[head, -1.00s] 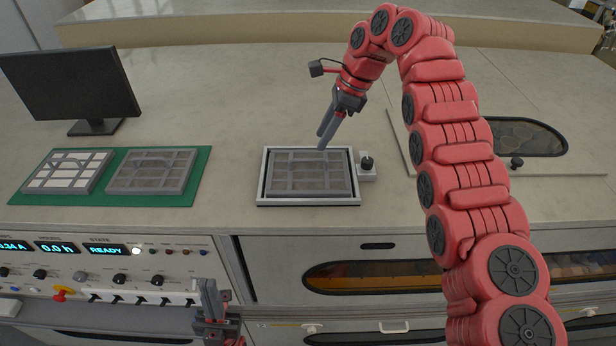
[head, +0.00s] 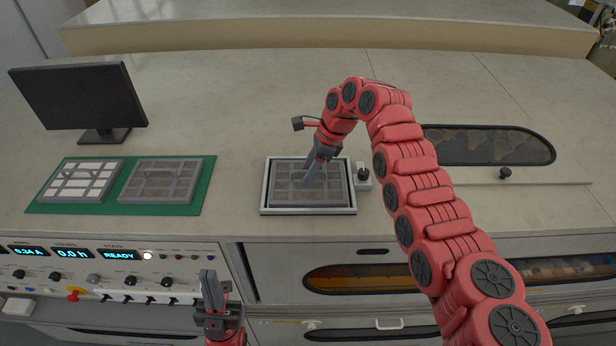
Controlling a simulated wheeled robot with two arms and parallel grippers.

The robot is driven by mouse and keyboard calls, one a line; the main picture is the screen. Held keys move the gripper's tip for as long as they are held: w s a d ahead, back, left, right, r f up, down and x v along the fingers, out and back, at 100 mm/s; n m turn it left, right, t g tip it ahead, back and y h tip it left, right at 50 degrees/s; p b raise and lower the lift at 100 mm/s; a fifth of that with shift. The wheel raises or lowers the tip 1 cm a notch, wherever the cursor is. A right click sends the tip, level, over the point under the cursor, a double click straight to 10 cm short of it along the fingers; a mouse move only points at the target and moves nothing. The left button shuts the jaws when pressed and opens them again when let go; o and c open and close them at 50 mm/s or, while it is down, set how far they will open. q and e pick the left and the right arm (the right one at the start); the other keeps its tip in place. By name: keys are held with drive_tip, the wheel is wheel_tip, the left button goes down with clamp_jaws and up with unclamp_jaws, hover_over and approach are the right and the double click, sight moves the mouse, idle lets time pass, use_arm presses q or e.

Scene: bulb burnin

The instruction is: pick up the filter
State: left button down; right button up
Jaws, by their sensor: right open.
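A grey framed filter (head: 285,192) with a grid of bars lies in a white-rimmed square tray (head: 264,200) at the middle of the counter. My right gripper (head: 306,184) is open, with its fingers pointing down at the middle of this filter; whether they touch it cannot be told. Another grey filter (head: 150,183) and one with white panels (head: 75,186) lie on a green mat (head: 205,185) at the left. My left gripper (head: 214,284) is low in front of the counter, away from the filters; its opening is unclear.
A black knob (head: 362,173) stands at the tray's right side. A black monitor (head: 78,95) stands behind the mat. A dark oval window (head: 490,146) and a knob (head: 505,173) are at the right. The counter behind the tray is clear.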

clamp_jaws()
idle(1.4)
